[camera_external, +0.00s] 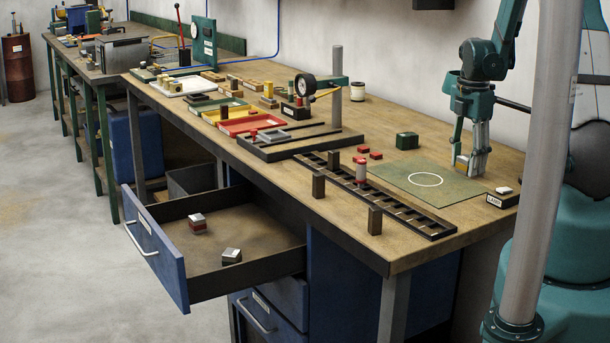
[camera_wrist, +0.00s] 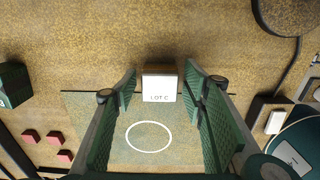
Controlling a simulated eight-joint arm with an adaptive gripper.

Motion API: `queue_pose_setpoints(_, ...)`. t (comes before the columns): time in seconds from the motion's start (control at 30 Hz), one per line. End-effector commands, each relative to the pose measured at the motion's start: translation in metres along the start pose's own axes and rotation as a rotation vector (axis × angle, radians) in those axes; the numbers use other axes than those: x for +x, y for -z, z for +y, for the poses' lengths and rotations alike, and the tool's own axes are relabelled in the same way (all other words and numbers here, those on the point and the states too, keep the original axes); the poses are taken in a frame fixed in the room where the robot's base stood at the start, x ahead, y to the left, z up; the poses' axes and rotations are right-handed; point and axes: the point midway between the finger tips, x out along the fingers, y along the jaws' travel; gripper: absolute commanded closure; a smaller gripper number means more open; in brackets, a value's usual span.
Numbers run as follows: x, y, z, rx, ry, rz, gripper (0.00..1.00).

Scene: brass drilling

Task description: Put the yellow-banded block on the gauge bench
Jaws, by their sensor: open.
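My gripper (camera_external: 470,165) points down at the far right edge of the green mat (camera_external: 415,187), with its fingers apart. In the wrist view, a block with a white top marked "LOT C" (camera_wrist: 159,90) stands between and just beyond the open fingers (camera_wrist: 162,85). Its sides are mostly hidden, so I cannot tell its band colour. In the external view the fingers largely hide it. A dial gauge (camera_external: 306,85) stands at mid-bench on a dark base (camera_external: 295,110). I cannot tell for certain which surface is the gauge bench.
A dark slotted rail (camera_external: 410,214) with posts runs along the front. Red pieces (camera_external: 362,149) and a dark green block (camera_external: 407,140) lie left of the gripper. The open drawer (camera_external: 255,250) holds two blocks. A grey post (camera_external: 337,75) stands beside the gauge.

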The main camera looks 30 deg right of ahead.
Motion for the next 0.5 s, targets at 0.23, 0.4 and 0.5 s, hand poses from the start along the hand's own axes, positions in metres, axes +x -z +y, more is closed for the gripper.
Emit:
queue_pose_setpoints(0.23, -0.018, 0.0, 0.0, 0.0, 0.0, 0.0, 0.58)
queue_pose_setpoints(0.4, -0.037, 0.0, 0.0, 0.0, 0.0, 0.0, 0.58)
queue_pose_setpoints(0.5, -0.049, 0.0, 0.0, 0.0, 0.0, 0.0, 0.58)
